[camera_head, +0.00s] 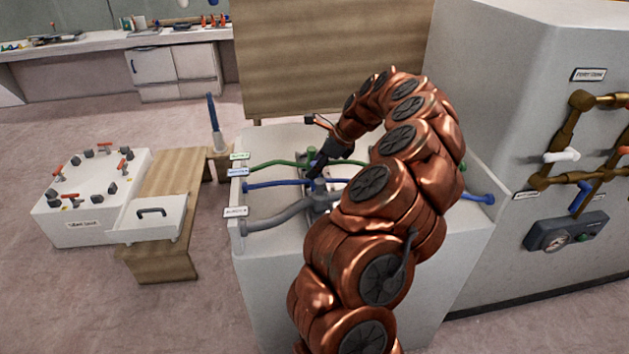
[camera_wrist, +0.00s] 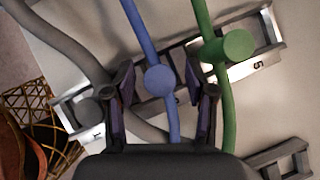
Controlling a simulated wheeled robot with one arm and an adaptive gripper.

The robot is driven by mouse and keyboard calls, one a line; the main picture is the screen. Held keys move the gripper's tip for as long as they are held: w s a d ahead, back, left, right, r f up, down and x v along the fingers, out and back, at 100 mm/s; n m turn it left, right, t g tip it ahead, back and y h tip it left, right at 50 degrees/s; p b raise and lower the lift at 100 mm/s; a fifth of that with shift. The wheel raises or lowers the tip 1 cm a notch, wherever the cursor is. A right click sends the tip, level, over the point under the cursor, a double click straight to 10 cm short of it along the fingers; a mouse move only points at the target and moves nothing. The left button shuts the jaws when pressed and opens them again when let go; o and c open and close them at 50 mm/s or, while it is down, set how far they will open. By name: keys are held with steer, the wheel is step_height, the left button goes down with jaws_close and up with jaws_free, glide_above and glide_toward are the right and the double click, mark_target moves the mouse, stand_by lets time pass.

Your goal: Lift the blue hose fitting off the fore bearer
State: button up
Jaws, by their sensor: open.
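The blue hose fitting (camera_wrist: 159,80) is a round blue knob on the blue hose (camera_wrist: 137,22), which also shows in the head view (camera_head: 275,185). It sits at a dark grey slotted bearer (camera_wrist: 265,38) that crosses under the hoses. My gripper (camera_wrist: 160,85) is open, with one finger on each side of the fitting and visible gaps between. In the head view my gripper (camera_head: 317,168) is over the white bench and hides the fitting. Whether the bearer is the fore one cannot be told from its small labels.
The green hose (camera_wrist: 207,25) with its round fitting (camera_wrist: 237,44) lies close to the right finger. The grey hose (camera_wrist: 50,42) runs near the left finger. Another dark bracket (camera_wrist: 283,160) is at lower right. A wooden panel (camera_head: 330,50) stands behind the white bench (camera_head: 262,270).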

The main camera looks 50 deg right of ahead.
steer(key=shift+w+a+f, duration=0.1)
steer(key=shift+w+f, duration=0.05)
steer(key=shift+f, duration=0.1)
jaws_close()
stand_by(0.3)
